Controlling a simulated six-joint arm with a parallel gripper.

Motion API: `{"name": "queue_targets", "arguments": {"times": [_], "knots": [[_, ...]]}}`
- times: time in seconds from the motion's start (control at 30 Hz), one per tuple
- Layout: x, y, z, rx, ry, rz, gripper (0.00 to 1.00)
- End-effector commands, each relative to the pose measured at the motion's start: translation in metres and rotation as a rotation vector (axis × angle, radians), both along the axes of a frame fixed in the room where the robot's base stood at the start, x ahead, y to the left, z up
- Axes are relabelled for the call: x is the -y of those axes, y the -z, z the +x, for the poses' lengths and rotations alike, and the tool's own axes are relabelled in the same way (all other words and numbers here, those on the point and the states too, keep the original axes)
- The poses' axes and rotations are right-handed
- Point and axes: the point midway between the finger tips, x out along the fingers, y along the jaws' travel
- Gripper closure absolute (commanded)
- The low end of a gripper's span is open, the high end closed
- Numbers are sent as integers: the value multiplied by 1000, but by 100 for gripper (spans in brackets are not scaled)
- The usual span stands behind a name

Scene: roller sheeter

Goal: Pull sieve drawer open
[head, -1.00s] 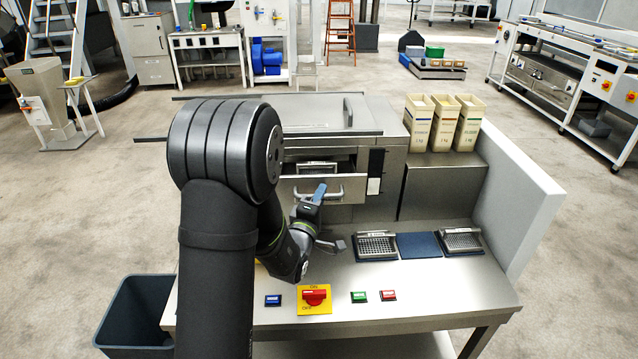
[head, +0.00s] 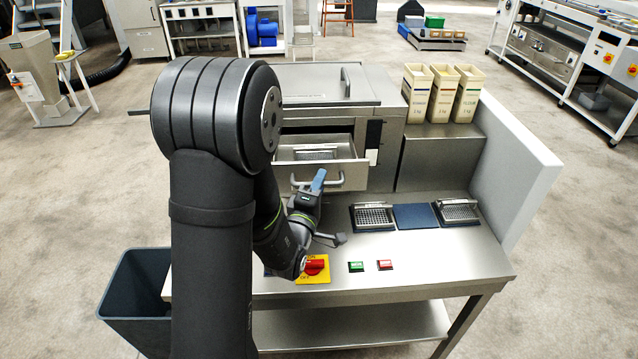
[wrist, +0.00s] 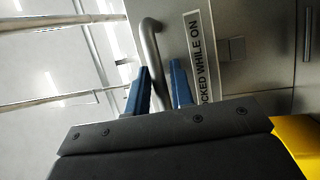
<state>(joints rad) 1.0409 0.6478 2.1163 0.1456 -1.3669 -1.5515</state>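The sieve drawer (head: 353,176) stands partly out of the steel machine's front in the head view, with its inside and a metal sieve piece (head: 316,154) showing. Its bar handle (head: 341,182) also shows in the wrist view (wrist: 151,43). My gripper (head: 319,180) is at the handle. The lower part of the grip is hidden behind the gripper body.
A red rotary switch (head: 316,266) on a yellow plate sits below my wrist, beside green (head: 356,267) and red (head: 385,265) buttons. Sieve trays (head: 373,217) lie on the bench at right. Flour cartons (head: 442,94) stand behind. A label (wrist: 203,65) reads "…OCKED WHILE ON".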

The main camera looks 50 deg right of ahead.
Motion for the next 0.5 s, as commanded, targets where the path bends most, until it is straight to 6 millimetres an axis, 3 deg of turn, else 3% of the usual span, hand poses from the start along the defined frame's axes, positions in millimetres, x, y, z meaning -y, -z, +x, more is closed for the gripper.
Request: {"name": "queue_targets", "arguments": {"times": [0.27,0.5], "knots": [[-3,1,-1,-1,-1,1,79],[-36,7,-13,-2,-3,3,79]]}}
